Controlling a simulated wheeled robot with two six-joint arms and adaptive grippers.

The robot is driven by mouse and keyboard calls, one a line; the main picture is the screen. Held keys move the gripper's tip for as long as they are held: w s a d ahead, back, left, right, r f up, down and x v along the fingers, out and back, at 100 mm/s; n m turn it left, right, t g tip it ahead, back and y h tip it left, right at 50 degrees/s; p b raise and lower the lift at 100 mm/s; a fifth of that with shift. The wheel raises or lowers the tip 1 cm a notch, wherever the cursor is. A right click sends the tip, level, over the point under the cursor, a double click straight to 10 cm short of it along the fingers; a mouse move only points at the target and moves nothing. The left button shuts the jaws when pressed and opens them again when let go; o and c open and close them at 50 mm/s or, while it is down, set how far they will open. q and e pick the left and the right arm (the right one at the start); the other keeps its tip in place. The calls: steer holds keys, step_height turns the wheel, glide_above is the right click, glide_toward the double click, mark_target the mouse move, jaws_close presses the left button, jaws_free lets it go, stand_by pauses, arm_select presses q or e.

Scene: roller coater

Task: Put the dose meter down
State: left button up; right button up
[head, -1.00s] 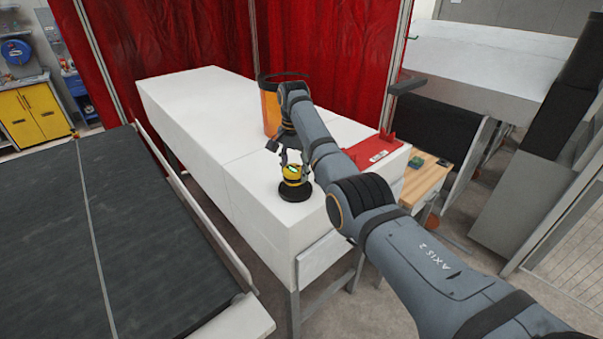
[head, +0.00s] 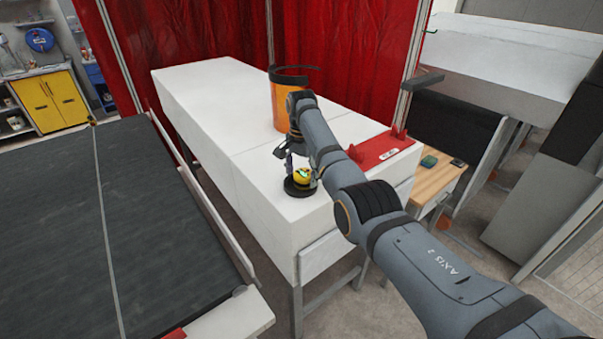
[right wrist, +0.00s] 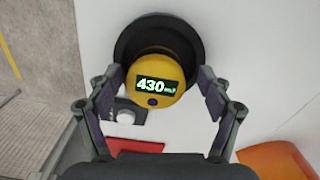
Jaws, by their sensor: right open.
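The dose meter (head: 303,177) is a round yellow device. In the right wrist view its lit display reads 430 (right wrist: 156,87). It rests at a black round base (head: 299,189) on the white table, near the table's front corner; the base also shows as a dark ring around the meter in the right wrist view (right wrist: 128,48). My right gripper (right wrist: 160,80) is open, with one finger on each side of the meter. Whether a finger still touches it I cannot tell. In the head view my right gripper (head: 303,166) is just above the meter, partly hiding it. My left gripper is not in view.
An orange cylinder (head: 280,108) stands behind my right arm on the white table (head: 205,100). A red tray (head: 375,153) lies at the table's right end. A small wooden-topped stand (head: 440,183) is beyond it. A dark conveyor surface (head: 60,220) lies to the left.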

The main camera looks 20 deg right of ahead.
mark_target(302, 173)
steer(key=shift+w+d+r, duration=0.1)
steer(key=shift+d+r, duration=0.05)
steer(key=shift+r, duration=0.05)
step_height(302, 173, up, 5)
steer(key=b, duration=0.3)
steer(key=shift+r, duration=0.2)
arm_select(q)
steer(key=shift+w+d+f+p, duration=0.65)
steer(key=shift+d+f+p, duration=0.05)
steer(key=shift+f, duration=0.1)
arm_select(e)
step_height(302, 173, up, 6)
steer(key=shift+s+r, duration=0.2)
steer(key=shift+w, duration=0.15)
